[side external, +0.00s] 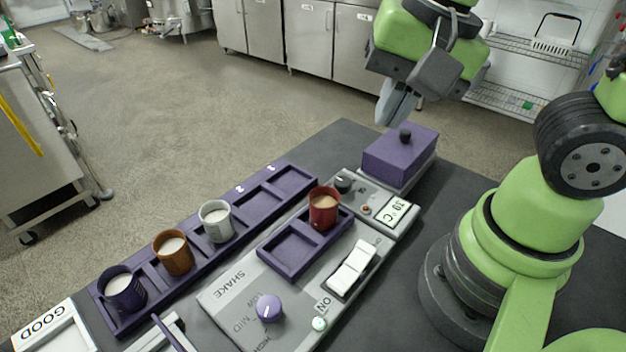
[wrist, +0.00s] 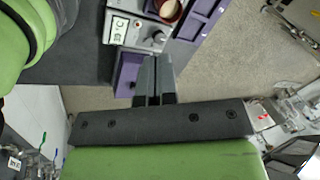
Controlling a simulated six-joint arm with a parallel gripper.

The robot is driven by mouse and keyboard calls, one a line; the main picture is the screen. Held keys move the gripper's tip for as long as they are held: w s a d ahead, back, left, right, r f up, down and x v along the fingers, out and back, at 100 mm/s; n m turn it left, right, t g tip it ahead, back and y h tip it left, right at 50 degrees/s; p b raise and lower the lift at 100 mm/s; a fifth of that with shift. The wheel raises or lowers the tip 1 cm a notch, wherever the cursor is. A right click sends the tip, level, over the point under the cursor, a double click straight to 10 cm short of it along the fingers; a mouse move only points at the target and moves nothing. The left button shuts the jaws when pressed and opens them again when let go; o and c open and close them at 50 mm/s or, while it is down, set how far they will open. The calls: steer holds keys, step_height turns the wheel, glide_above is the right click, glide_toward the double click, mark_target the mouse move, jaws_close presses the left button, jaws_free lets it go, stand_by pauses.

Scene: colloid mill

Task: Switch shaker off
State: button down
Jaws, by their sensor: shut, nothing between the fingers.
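The shaker (side external: 222,300) is a grey unit marked SHAKE with a purple dial (side external: 268,307). A white rocker switch (side external: 352,268) sits on its right side, with an ON label and a small pale green lamp (side external: 320,323) near it. A purple two-slot tray (side external: 290,250) on it holds a red cup (side external: 323,212) in the far slot; the near slot is empty. The cup also shows in the wrist view (wrist: 168,10). My gripper (side external: 385,121) is shut and empty, raised near the purple lidded box, away from the switch. Its fingers show in the wrist view (wrist: 154,60).
A purple box (side external: 400,155) with a black knob stands behind a grey heater unit (side external: 405,216) with a 39 °C display. A purple rack (side external: 200,262) on the left holds blue, orange and white cups. A GOOD tray (side external: 55,335) is at front left.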

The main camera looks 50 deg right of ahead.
steer(key=s+d+r+n+t+y, duration=0.1)
steer(key=s+d+r+n+t, duration=0.1)
steer(key=r+n, duration=0.4)
steer(key=shift+s+r+n+t, duration=0.3)
steer(key=shift+s+n+t, duration=0.25)
steer(key=shift+t, duration=0.55)
steer(key=shift+w, duration=0.1)
steer(key=n+g+h, duration=0.1)
steer(key=n+g, duration=0.5)
steer(key=n, duration=0.4)
glide_above(363, 255)
step_height(363, 255, down, 5)
steer(key=a+f+n+g+h, duration=0.1)
steer(key=a+f+n+h, duration=0.4)
steer(key=f+n, duration=0.4)
steer(key=shift+a+f+n+h, duration=0.3)
steer(key=shift+a+n, duration=0.6)
steer(key=shift+n, duration=0.65)
steer(key=shift+d+f, duration=0.1)
steer(key=x, duration=1.3)
steer(key=shift+d+f, duration=0.15)
steer(key=shift+f, duration=0.2)
